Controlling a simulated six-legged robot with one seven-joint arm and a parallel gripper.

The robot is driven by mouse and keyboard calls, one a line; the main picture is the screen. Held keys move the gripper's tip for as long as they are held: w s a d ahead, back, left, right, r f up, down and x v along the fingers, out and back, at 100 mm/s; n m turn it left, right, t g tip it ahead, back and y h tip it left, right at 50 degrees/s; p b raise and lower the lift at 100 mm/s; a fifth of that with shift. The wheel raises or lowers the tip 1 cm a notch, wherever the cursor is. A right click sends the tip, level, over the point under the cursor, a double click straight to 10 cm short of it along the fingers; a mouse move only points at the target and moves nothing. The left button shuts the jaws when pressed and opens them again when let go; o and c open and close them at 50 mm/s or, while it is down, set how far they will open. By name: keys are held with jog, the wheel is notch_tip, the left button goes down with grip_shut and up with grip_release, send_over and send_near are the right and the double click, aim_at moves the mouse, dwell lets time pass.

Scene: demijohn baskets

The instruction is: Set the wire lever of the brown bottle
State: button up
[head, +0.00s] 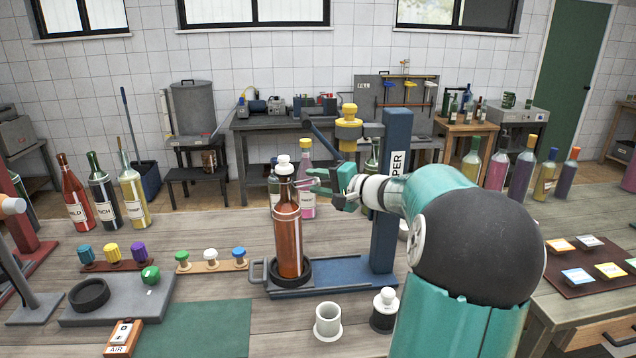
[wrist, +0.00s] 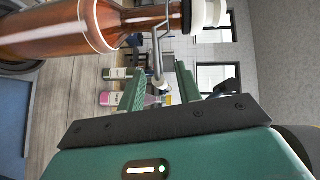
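The brown bottle (head: 288,240) stands upright in a dark ring on the blue base of a stand, with a white stopper (head: 283,163) on its mouth. In the wrist view the brown bottle (wrist: 60,32) lies sideways across the top, its white stopper (wrist: 207,14) at the right. The wire lever (wrist: 159,50) hangs out from the neck, and its end lies between my fingers in the picture. My gripper (head: 326,184) is just right of the bottle's neck. In the wrist view my gripper (wrist: 160,84) has its fingers apart on either side of the lever's end; I cannot tell any contact.
The blue column (head: 390,180) of the stand rises right behind the bottle, with a yellow-topped head (head: 348,125) beside it. Several bottles stand at left and right. A green mat (head: 200,328) is clear.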

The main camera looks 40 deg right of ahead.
jog(key=shift+c, duration=0.4)
grip_shut()
jog(key=shift+f, duration=0.15)
jog(key=shift+w+a+f+m+t+h, duration=0.25)
jog(key=shift+f+m+t, duration=0.5)
jog(key=shift+m+t, duration=0.75)
jog(key=shift+w+a+f+m+t+h, duration=0.1)
jog(key=shift+a+f+m+t+h, duration=0.25)
jog(key=shift+f+m+t, duration=1)
jog(key=shift+w+a+f+m+t+h, duration=0.25)
jog(key=shift+m+t, duration=0.8)
jog(key=shift+m, duration=1)
jog(key=shift+h, duration=0.25)
